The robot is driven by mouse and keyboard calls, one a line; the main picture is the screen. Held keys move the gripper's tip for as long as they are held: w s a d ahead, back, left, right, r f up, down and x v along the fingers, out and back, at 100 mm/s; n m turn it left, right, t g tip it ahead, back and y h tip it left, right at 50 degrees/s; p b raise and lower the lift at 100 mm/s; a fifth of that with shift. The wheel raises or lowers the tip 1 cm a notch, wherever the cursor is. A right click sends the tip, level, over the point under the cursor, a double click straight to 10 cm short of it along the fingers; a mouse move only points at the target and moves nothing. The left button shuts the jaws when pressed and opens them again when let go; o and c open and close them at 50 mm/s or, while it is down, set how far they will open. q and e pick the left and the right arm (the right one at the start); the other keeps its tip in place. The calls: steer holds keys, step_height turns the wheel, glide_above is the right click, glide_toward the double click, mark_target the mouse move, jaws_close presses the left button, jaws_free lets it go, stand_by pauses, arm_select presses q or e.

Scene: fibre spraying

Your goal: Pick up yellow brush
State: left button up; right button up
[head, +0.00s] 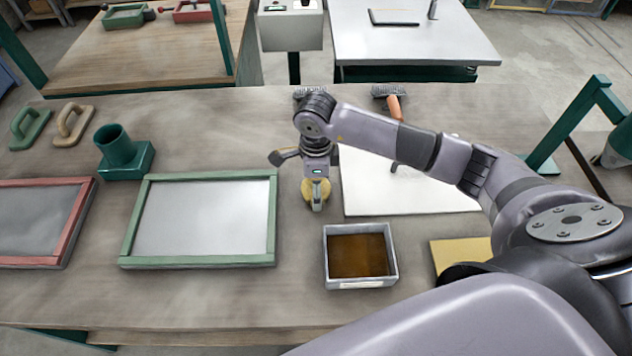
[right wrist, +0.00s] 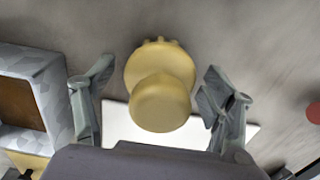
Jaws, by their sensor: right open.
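The yellow brush (right wrist: 160,90) stands between the two fingers of my right gripper (right wrist: 158,104) in the right wrist view, seen from above with its round knob towards the camera. The fingers are spread, with a visible gap on each side of the brush. In the head view my right gripper (head: 317,196) points down over the brush (head: 306,190), which is partly hidden behind it. The brush is on the table, left of the white board. My left gripper is not in view.
A grey box with brown contents (head: 327,262) stands just in front of the brush. A green-framed screen (head: 127,235) lies to the left, the white board (head: 425,200) to the right. A tool with an orange handle (head: 394,108) lies behind. A green holder (head: 125,160) stands further left.

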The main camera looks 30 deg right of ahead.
steer(key=shift+f, duration=0.15)
steer(key=c, duration=1.3)
steer(key=shift+o, duration=0.2)
steer(key=shift+w+r, duration=0.1)
steer(key=shift+r, duration=0.6)
step_height(320, 180, up, 12)
steer(key=b, duration=0.3)
steer(key=shift+f, duration=0.25)
step_height(320, 180, up, 7)
steer(key=shift+r, duration=0.1)
